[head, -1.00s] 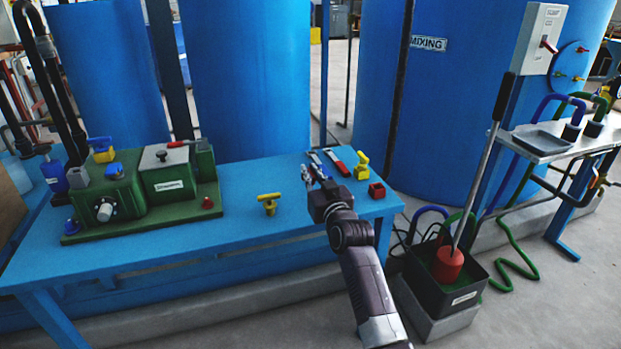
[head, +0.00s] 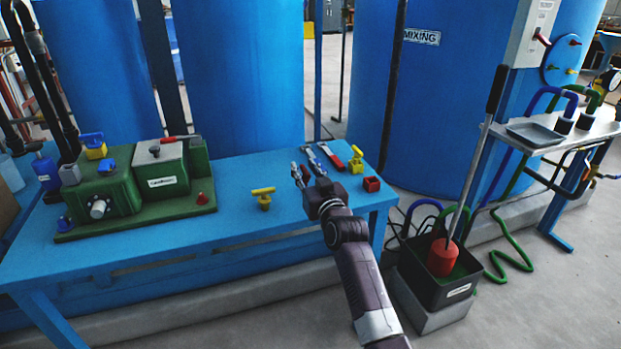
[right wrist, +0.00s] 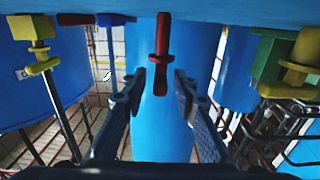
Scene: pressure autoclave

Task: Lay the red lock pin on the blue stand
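A red pin-like piece (right wrist: 161,48) with a short crosspiece shows in the right wrist view, which is upside down. It lies in line with the gap between the fingertips of my right gripper (right wrist: 160,76), with room on both sides. The gripper looks open and unclosed on it. In the head view my right gripper (head: 298,175) is over the blue table's right part, beside several slim tools. A red-and-silver slim piece (head: 331,155) lies there; I cannot tell if it is the same pin. I cannot single out a separate blue stand. My left gripper is not in view.
The blue table (head: 235,228) has a green machine (head: 158,180) at left. Yellow T-handles (head: 263,198) (head: 356,160) and a red cup (head: 371,184) stand near my gripper. A black bin (head: 440,285) with a long lever is at right. Tall blue tanks rise behind.

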